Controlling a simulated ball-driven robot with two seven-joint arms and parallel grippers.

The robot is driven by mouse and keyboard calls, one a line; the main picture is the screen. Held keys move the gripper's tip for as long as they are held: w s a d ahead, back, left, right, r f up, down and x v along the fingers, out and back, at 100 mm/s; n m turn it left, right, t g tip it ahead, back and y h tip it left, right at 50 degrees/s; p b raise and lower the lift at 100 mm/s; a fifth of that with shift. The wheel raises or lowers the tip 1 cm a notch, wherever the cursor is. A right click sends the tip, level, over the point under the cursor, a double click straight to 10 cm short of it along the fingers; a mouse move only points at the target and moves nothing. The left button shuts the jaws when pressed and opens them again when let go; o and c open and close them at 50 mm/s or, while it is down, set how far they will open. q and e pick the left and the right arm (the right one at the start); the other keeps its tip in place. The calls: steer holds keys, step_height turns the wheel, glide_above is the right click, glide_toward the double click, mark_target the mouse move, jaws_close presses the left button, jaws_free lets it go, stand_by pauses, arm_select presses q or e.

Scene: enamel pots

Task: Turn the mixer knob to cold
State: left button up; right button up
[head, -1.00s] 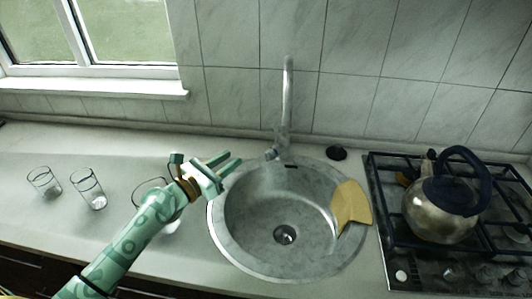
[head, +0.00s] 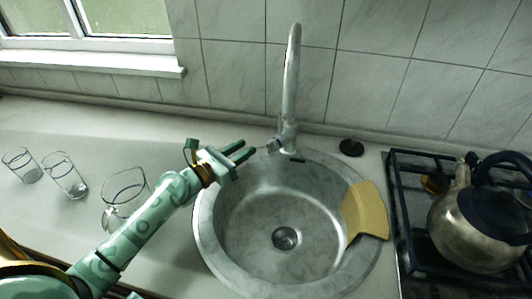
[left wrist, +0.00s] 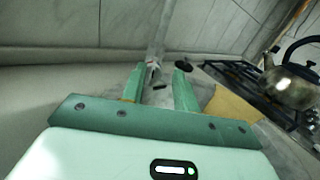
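The steel mixer tap (head: 290,95) stands upright behind the round sink. Its small knob (head: 272,146) sticks out to the left at the tap's base. My left gripper (head: 247,149) is open and empty, a short way left of the knob, its fingers pointing at it. In the left wrist view, the two fingers (left wrist: 161,68) are spread, and the knob (left wrist: 153,66) with a touch of red shows between their tips, beyond them. I see no contact. The knob's exact turn is too small to tell. My right gripper is not in view.
The steel sink (head: 209,245) is empty, with a tan board (head: 364,212) over its right rim. A kettle (head: 475,230) stands on the hob at right. Several glass vessels, including a jug (head: 124,190), stand at left. A black round stopper (head: 351,147) lies right of the tap.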

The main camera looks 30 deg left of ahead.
arm_select(q)
steer(key=b, duration=0.3)
glide_toward(273, 146)
steer(key=a, duration=0.1)
steer(key=x, duration=0.7)
jaws_close()
